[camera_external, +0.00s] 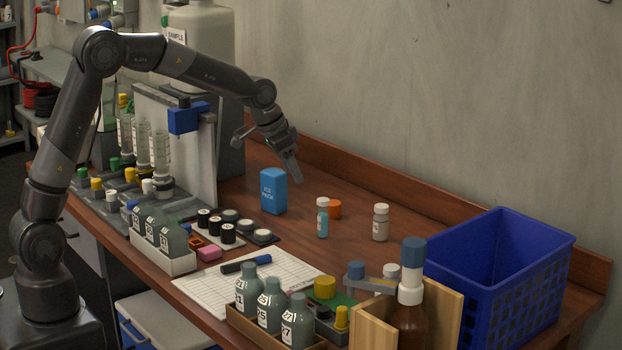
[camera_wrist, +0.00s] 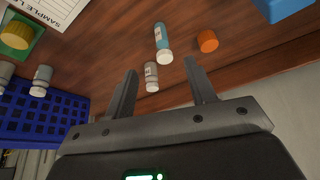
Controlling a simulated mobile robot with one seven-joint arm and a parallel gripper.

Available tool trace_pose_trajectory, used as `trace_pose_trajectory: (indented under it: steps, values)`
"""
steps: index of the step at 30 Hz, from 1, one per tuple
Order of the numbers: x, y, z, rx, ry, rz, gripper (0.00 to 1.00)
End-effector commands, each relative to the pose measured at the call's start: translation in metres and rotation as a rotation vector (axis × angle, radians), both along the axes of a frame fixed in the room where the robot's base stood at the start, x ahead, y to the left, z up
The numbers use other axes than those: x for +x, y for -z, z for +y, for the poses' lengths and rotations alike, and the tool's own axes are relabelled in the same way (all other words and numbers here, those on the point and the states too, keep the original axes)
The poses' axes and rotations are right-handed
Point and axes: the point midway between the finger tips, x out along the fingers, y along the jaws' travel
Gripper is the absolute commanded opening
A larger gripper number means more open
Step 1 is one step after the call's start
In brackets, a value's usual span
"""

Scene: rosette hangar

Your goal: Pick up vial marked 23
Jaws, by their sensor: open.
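No label clearly reads 23. Grey-green bottles stand in a white tray (camera_external: 163,262) at the left, their numbers too small to be sure. More grey-green bottles (camera_external: 270,306) stand in a wooden tray at the front; two seem to read 25 and 27. A teal vial with a white cap (camera_external: 322,218) stands on the bench; it also shows in the wrist view (camera_wrist: 162,42). A white vial (camera_external: 381,222) stands to its right and shows between my fingers in the wrist view (camera_wrist: 151,77). My gripper (camera_external: 297,178) is open and empty, above the bench; it fills the lower wrist view (camera_wrist: 160,67).
A blue ice pack (camera_external: 273,191) stands left of the teal vial, and an orange cap (camera_external: 335,209) lies behind it. Bench around the ice pack is mostly bare.

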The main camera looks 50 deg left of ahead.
Motion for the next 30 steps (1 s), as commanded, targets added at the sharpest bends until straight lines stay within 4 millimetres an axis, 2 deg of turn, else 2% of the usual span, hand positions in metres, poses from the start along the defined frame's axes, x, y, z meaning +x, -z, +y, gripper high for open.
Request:
trace_pose_trajectory:
  steps: [1,3,6,11,19,26,30]
  values:
    - [0.012,0.013,-0.004,-0.002,0.009,0.006,0.51]
    - [0.025,0.027,-0.009,-0.004,0.02,0.009,0.51]
    - [0.037,0.04,-0.014,-0.006,0.031,0.011,0.51]
    - [0.045,0.053,-0.017,-0.008,0.037,0.012,0.51]
    - [0.059,0.091,-0.022,-0.007,0.037,0.014,0.51]
    - [0.066,0.107,-0.024,-0.008,0.037,0.013,0.51]
    - [0.074,0.127,-0.025,-0.007,0.038,0.013,0.51]
